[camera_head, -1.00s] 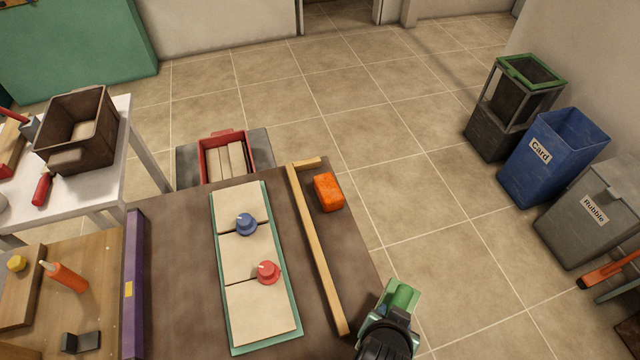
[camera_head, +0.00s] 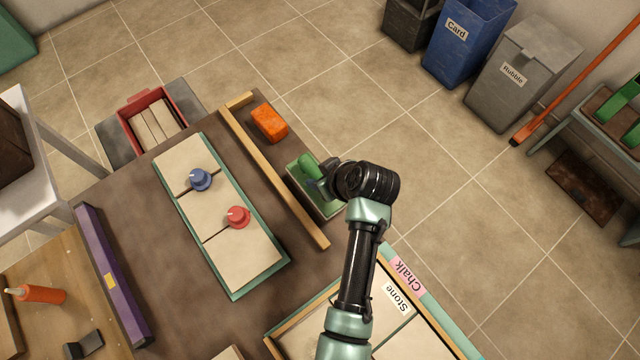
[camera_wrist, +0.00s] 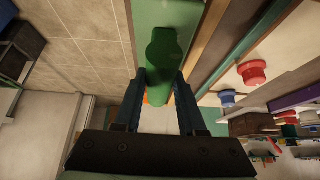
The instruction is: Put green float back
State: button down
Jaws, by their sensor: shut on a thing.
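The green float (camera_head: 319,199) has a flat green base and a rounded green handle. My gripper (camera_head: 318,180) is shut on its handle, at the right side of the brown table, between the wooden strip and the table's edge. I cannot tell whether the base touches the table. In the wrist view, the float's handle (camera_wrist: 165,60) lies between the two dark fingers of my gripper (camera_wrist: 160,88), with the green base behind it. An orange block (camera_head: 269,122) sits beyond the float, on the same side of the wooden strip.
A wooden strip (camera_head: 275,172) runs left of the float. Left of it lies a green-edged board (camera_head: 236,297) with pale panels, a blue knob (camera_head: 201,179) and a red knob (camera_head: 237,217). A tray labelled Chalk and Stone (camera_head: 425,297) is nearer. A rack (camera_head: 590,142) with green items stands far right.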

jog(key=shift+f, duration=2.5)
jog(key=shift+f, duration=0.2)
jog(key=shift+c, duration=2.4)
grip_release()
jog(key=shift+r, duration=0.1)
